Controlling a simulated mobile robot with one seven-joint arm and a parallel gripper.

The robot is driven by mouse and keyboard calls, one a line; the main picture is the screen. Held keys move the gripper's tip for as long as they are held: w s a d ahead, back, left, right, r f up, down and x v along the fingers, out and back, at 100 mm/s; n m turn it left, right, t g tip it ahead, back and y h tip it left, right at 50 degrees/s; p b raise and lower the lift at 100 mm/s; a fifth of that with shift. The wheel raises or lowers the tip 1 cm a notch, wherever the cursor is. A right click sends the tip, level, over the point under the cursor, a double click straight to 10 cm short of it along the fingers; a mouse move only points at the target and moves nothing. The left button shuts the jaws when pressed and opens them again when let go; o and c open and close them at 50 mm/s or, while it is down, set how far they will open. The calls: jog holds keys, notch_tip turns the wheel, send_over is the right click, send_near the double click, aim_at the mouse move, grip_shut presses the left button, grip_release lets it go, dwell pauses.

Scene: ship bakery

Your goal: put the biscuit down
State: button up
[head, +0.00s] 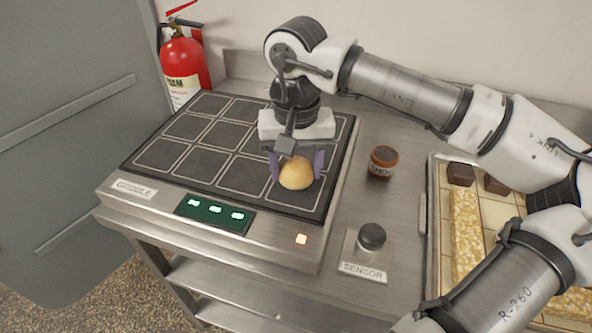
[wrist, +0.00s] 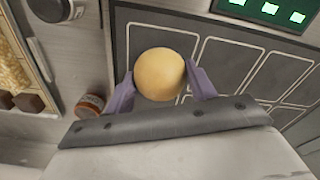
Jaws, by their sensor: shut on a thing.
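The biscuit (head: 296,173) is a round, pale golden ball in the head view. It also shows in the wrist view (wrist: 159,74), between two purple fingers. My gripper (head: 296,164) is shut on it, with one finger on each side. It is over the front right part of the dark griddle (head: 178,154), which is marked with outlined squares. I cannot tell whether the biscuit touches the griddle surface or is just above it. The other squares in view are empty.
A small brown jar (head: 382,161) stands right of the griddle. A black knob on a plate marked SENSOR (head: 364,268) is in front of it. A tray (head: 433,205) with bars and dark blocks lies at the right. A fire extinguisher (head: 184,62) is behind left.

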aim_at(297, 162)
jog(key=shift+f, duration=0.95)
jog(key=shift+f, duration=0.1)
jog(key=shift+f, duration=0.15)
jog(key=o, duration=1)
notch_tip(297, 162, up, 12)
jog(key=shift+r+b, duration=0.25)
jog(key=shift+b, duration=0.35)
